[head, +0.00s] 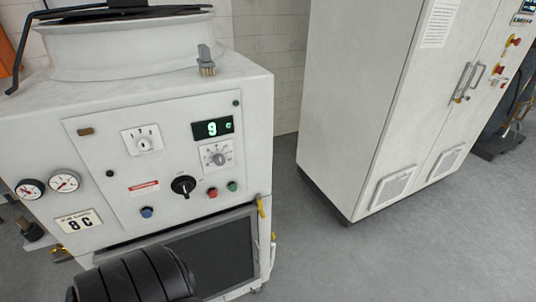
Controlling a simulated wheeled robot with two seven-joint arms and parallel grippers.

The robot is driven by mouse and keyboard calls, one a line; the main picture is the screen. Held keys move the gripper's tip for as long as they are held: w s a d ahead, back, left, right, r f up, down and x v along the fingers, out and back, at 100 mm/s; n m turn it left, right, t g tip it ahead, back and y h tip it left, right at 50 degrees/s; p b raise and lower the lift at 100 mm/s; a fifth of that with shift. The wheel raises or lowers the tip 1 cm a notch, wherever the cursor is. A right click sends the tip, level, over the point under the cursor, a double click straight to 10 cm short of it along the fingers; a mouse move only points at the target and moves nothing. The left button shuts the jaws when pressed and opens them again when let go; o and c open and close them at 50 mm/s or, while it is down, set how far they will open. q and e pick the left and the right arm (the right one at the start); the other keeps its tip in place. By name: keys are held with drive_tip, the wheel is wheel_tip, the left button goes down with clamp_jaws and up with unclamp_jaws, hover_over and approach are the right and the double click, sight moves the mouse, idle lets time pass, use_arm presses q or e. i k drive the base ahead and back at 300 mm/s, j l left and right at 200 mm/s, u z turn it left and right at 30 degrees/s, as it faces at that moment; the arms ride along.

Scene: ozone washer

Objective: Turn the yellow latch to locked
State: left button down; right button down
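The yellow latch (261,207) is a small piece at the upper right corner of the dark-windowed door (215,255) on the white washer (255,130). It stands nearly upright, tilted slightly, against the front edge. Its exact setting is too small to read. Another small yellow piece (62,255) shows at the door's left side, partly in shadow. Neither of my grippers is in view. A black ribbed part low in the picture hides the lower left of the door.
The washer's front panel has a black knob (183,186), a green display (212,128) and two gauges. A tall white cabinet (360,100) stands to the right. Grey floor (310,240) is clear between them.

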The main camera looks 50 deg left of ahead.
sight(260, 204)
drive_tip(key=i+l+u, duration=0.4)
drive_tip(key=l+u, duration=0.2)
drive_tip(key=i+l+u, duration=0.15)
drive_tip(key=l+u, duration=0.15)
drive_tip(key=l, duration=0.2)
drive_tip(key=l+u, duration=0.2)
drive_tip(key=l, duration=0.2)
drive_tip(key=k, duration=0.05)
